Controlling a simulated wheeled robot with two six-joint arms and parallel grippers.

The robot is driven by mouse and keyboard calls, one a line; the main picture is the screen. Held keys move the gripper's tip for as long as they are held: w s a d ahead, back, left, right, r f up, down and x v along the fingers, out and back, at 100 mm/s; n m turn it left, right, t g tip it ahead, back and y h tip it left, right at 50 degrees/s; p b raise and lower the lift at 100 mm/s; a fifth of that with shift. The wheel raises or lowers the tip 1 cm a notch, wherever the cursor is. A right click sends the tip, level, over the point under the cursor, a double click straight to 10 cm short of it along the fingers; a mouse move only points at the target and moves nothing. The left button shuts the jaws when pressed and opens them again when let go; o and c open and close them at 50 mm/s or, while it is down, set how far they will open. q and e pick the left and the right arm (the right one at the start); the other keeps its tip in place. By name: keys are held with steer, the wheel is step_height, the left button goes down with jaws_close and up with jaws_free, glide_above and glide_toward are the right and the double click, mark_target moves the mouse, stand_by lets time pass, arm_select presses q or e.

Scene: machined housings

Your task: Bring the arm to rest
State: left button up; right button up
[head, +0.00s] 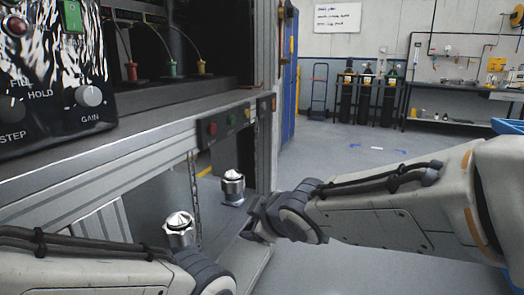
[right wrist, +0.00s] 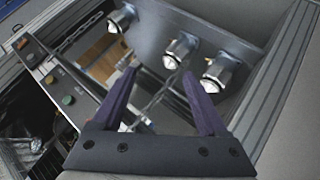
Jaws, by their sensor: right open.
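My right arm (head: 400,205) reaches in from the right in the head view. Its gripper (head: 252,224) is close to the right side of a silver machined housing (head: 232,187) with a pointed top. A second housing (head: 179,229) stands nearer, to the left. In the right wrist view my right gripper (right wrist: 159,76) is open, with nothing between its dark fingers. Three housings show beyond the fingertips: one at the top (right wrist: 122,17), one in the middle (right wrist: 181,50) and one at the right (right wrist: 221,72). My left arm (head: 80,268) lies along the bottom left; its fingers are out of view.
A machine frame with buttons (head: 228,121) borders the left. A control box (head: 55,75) with knobs is at the upper left. Gas cylinders (head: 366,95) and a workbench (head: 455,118) stand at the back. The floor between is largely clear.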

steer(key=s+d+f+m+g+h, duration=0.2)
steer(key=s+d+f+m+g, duration=0.2)
steer(key=s+d+f+m, duration=0.4)
steer(key=s+d+f+m+g+h, duration=0.35)
steer(key=d+f+m, duration=0.25)
steer(key=d+f, duration=0.55)
steer(key=s+a+r+n+g+y, duration=0.1)
steer(key=s+a+r+n, duration=0.25)
steer(key=s+a, duration=0.35)
steer(key=s+a+r+n+g+y, duration=0.1)
steer(key=s+a+r+n, duration=0.25)
steer(key=s+a, duration=0.3)
step_height(320, 180, up, 33)
steer(key=p, duration=3.3)
steer(key=shift+d, duration=0.25)
